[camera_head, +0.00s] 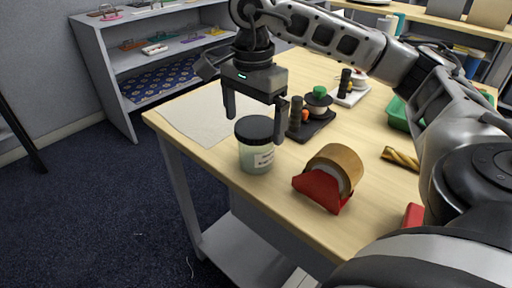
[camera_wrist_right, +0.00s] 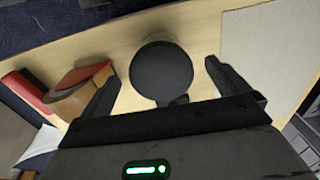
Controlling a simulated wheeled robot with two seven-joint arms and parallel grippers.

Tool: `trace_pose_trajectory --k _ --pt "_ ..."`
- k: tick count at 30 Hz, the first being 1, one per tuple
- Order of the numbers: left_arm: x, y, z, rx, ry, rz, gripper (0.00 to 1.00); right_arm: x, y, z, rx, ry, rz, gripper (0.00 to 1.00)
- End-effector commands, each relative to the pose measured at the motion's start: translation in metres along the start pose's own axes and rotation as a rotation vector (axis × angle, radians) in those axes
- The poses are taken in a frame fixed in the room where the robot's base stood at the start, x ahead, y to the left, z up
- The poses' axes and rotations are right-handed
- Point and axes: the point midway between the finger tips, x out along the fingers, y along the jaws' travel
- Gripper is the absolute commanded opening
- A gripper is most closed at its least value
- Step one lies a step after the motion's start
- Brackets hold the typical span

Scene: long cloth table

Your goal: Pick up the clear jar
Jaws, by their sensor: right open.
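The clear jar (camera_head: 256,157) has a black lid and a small white label. It stands upright near the front edge of the table. My right gripper (camera_head: 254,122) is open above the jar, its fingers pointing down on either side of the lid. In the right wrist view the round black lid (camera_wrist_right: 161,71) lies between and just beyond the two fingertips of the gripper (camera_wrist_right: 162,83). My left gripper is not in view.
A tape dispenser (camera_head: 331,176) with brown tape stands right of the jar. A black tray (camera_head: 318,127) with small items sits behind it. A pale mat (camera_head: 205,117) covers the table's left part. A green bin (camera_head: 399,114) is farther right. A shelf (camera_head: 110,62) stands behind.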

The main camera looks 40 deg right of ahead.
Motion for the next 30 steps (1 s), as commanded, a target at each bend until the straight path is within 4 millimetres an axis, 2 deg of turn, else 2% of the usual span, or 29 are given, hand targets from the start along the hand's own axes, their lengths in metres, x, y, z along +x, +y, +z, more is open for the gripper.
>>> trace_pose_trajectory --k 4,12,21,26,27,30 --pt "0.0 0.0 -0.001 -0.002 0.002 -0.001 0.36 0.012 0.001 -0.003 0.001 0.001 0.002 1.0" --pt "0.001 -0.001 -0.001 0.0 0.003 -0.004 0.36 0.049 0.001 -0.008 0.0 -0.001 0.001 1.0" --pt "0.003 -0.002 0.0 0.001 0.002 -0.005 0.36 0.054 0.001 -0.008 0.0 -0.001 -0.001 1.0" --pt "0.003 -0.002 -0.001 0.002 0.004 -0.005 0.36 0.054 0.001 -0.008 0.0 -0.001 -0.001 0.56" --pt "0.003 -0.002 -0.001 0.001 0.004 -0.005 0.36 0.054 0.001 -0.008 0.0 -0.001 -0.001 0.51" --pt "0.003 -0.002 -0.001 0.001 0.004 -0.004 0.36 0.053 0.001 -0.008 0.0 -0.001 -0.001 0.51"
